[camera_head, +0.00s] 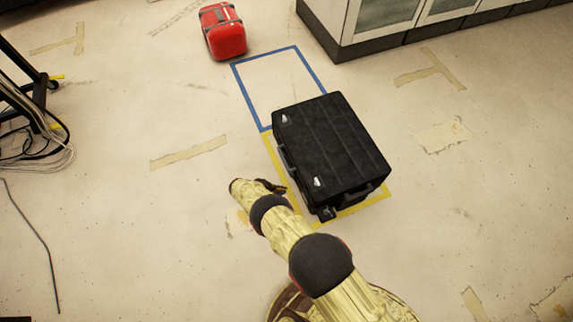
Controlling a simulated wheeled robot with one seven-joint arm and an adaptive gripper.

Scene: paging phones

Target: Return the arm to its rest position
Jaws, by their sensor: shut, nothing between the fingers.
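My arm, with yellow links and dark joints, reaches up from the bottom of the head view. My gripper (277,188) is small and dark at its end, pointing right, shut and empty. It shows just left of the lower left side of a black case (335,140). I cannot tell whether it touches the case. The case lies over a yellow taped outline (364,202) on the floor and covers much of it.
A blue taped outline (250,97) lies empty beyond the case. A red bag (224,32) stands near it at the top. A cabinet (370,25) fills the top right. A black wheeled stand with cables (45,150) is at the left. Open floor lies on both sides.

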